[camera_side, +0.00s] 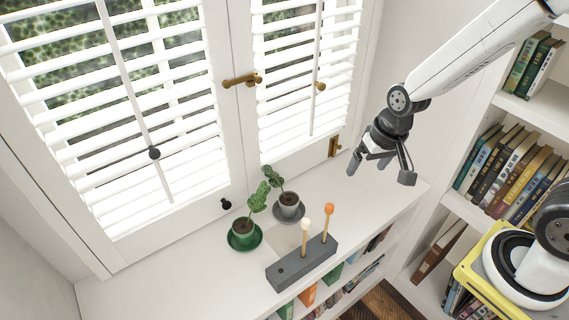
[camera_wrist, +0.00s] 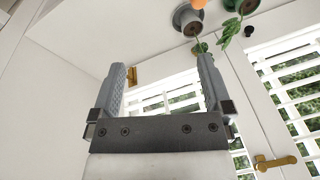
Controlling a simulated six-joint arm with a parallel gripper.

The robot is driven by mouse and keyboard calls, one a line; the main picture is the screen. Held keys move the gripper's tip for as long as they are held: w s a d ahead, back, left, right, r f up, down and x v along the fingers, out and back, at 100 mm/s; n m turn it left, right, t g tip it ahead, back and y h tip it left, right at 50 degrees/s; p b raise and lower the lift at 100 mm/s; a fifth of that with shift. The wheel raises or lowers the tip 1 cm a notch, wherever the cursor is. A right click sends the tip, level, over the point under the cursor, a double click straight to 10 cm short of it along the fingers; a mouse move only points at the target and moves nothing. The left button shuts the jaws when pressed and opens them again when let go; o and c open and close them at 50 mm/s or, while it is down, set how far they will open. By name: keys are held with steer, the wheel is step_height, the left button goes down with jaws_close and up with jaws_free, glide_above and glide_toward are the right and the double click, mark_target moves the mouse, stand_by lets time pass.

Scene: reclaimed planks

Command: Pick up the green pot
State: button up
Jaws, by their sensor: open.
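The green pot (camera_side: 240,236) stands on a green saucer on the white shelf top and holds a leafy plant. In the wrist view the green pot (camera_wrist: 246,6) is partly cut off at the top edge. A grey pot (camera_side: 289,206) with a similar plant stands on a grey saucer just to its right; it also shows in the wrist view (camera_wrist: 194,28). My gripper (camera_side: 382,172) is open and empty, in the air above the right part of the shelf top, well to the right of both pots. Its fingers (camera_wrist: 167,78) show apart in the wrist view.
A dark grey block (camera_side: 302,264) holding upright sticks with an orange ball (camera_side: 329,208) and a cream ball (camera_side: 305,223) stands in front of the pots. Shuttered windows (camera_side: 150,110) with brass handles are behind. A bookcase (camera_side: 510,160) is at right. The shelf top's right end is clear.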

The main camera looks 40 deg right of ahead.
steer(key=s+n, duration=0.1)
steer(key=s+d+n, duration=0.1)
steer(key=s, duration=0.1)
steer(key=s+d+r+n, duration=0.1)
steer(key=shift+s+d+h, duration=0.2)
steer(key=shift+h, duration=0.2)
steer(key=shift+w, duration=0.15)
steer(key=n+t+y, duration=0.2)
steer(key=n+t, duration=0.1)
steer(key=n, duration=0.2)
glide_above(244, 229)
steer(key=s+d, duration=0.2)
steer(key=s, duration=0.1)
step_height(244, 229, down, 20)
steer(key=shift+w, duration=0.2)
steer(key=shift+a, duration=0.1)
